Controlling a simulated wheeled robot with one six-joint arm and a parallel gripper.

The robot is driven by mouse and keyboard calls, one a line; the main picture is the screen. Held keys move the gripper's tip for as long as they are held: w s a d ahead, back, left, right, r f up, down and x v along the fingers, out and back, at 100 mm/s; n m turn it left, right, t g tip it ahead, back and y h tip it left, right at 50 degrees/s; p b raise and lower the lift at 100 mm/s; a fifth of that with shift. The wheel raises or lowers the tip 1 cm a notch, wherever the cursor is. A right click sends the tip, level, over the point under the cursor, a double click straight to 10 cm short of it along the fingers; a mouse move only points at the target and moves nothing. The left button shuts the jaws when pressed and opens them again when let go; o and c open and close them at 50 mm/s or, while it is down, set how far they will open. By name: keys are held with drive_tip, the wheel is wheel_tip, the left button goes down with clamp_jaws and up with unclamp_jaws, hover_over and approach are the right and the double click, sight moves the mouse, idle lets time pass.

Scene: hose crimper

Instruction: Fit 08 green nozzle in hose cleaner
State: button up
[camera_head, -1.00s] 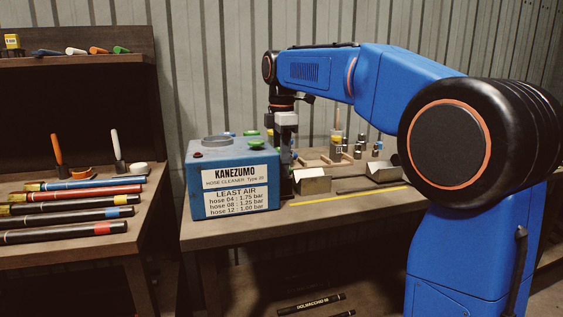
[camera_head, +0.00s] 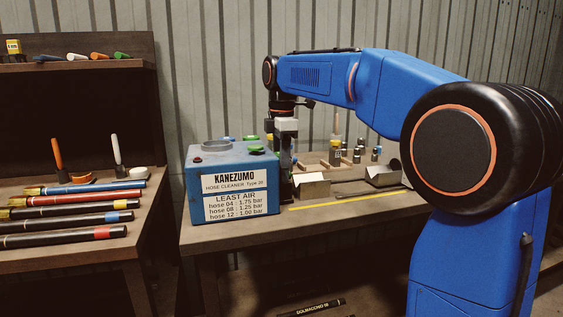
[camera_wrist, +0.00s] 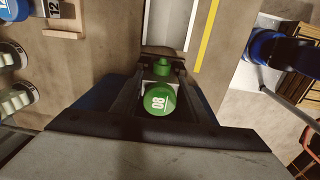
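The hose cleaner (camera_head: 200,205) is a blue box with a white label, on the bench left of centre in the head view. Two green pieces (camera_head: 257,150) show at its top. My gripper (camera_head: 286,150) points down close by the cleaner's right side; I cannot tell whether they touch. In the wrist view a round green nozzle end marked 08 (camera_wrist: 160,98) sits between my fingers (camera_wrist: 162,70). A smaller green part (camera_wrist: 162,65) shows beyond it at the fingertips. The fingers appear shut on this nozzle. Its far end is hidden.
A wooden tray (camera_head: 313,160) with metal ferrules stands behind and right. An open box (camera_head: 312,187) sits beside my gripper. A yellow strip (camera_head: 345,201) crosses the bench. Hoses (camera_head: 75,203) lie on the left bench. A blue piece marked 12 (camera_wrist: 50,9) shows in the wrist view.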

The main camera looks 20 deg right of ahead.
drive_tip(key=shift+o, duration=0.5)
wheel_tip(320, 180, up, 17)
drive_tip(key=shift+s+r, duration=0.2)
drive_tip(key=shift+s, duration=0.2)
drive_tip(key=shift+d, duration=0.1)
drive_tip(key=s+d+f+m+t, duration=0.1)
drive_tip(key=s+d+f+m, duration=0.1)
drive_tip(key=s+f+m, duration=0.4)
drive_tip(key=s+d+f+m+t, duration=0.1)
drive_tip(key=s+f+m, duration=0.5)
drive_tip(key=s+f, duration=0.9)
drive_tip(key=s+d+f+m+t, duration=0.2)
drive_tip(key=s+f+m, duration=0.4)
drive_tip(key=s+f, duration=0.5)
wheel_tip(320, 180, down, 9)
drive_tip(key=shift+s+d+r, duration=0.1)
drive_tip(key=shift+s+d, duration=0.1)
drive_tip(key=shift+d, duration=0.7)
